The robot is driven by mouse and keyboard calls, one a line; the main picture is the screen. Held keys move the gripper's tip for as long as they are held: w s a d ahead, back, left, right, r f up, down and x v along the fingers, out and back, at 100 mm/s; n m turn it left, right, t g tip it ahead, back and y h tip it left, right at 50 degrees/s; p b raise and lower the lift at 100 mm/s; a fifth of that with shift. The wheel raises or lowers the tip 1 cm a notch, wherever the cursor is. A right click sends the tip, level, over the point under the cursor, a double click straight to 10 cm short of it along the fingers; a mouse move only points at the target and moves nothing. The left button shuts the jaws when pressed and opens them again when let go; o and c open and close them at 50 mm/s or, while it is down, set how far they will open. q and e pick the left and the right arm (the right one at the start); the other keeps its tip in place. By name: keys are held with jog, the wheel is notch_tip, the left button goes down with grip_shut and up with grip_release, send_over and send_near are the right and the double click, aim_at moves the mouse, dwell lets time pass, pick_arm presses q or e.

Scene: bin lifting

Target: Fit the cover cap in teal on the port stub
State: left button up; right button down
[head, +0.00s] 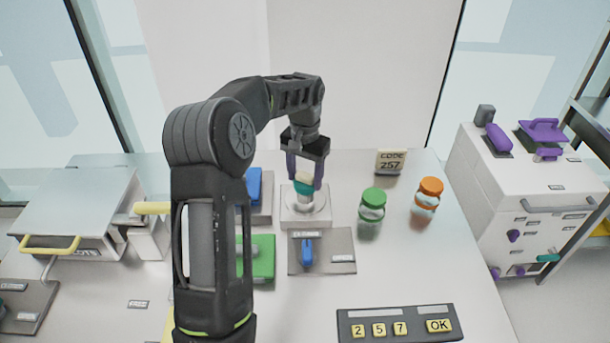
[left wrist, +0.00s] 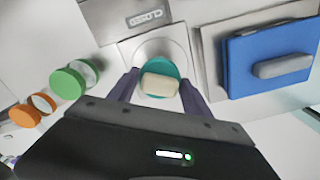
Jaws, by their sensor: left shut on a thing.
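The teal cover cap (head: 303,189) has a cream grip on top and shows between the fingers of my left gripper (head: 304,184). The fingers are shut on its cream grip (left wrist: 160,85). In the left wrist view the cap's teal rim (left wrist: 172,68) shows around the grip, between the fingers of the left gripper (left wrist: 160,88). Below the cap is a white block (head: 291,216) with a round raised port. The cap hides the port stub, and I cannot tell whether it touches the stub. My right gripper is not in view.
A green-lidded jar (head: 372,208) and an orange-lidded jar (head: 428,194) stand to the right. A plate with a blue handle (head: 307,252) lies in front of the block. A keypad (head: 400,325) is at the front, and a code card (head: 390,162) stands behind.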

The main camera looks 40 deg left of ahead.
pick_arm(q)
jog(key=shift+f+b, duration=0.5)
jog(key=shift+f, duration=0.3)
jog(key=shift+r, duration=0.2)
dwell(0.9)
jog(key=shift+f, duration=0.45)
dwell(1.1)
jog(key=o, duration=1.8)
jog(key=shift+r, duration=0.1)
jog(key=shift+r+p, duration=1.7)
jog(key=shift+r, duration=1.45)
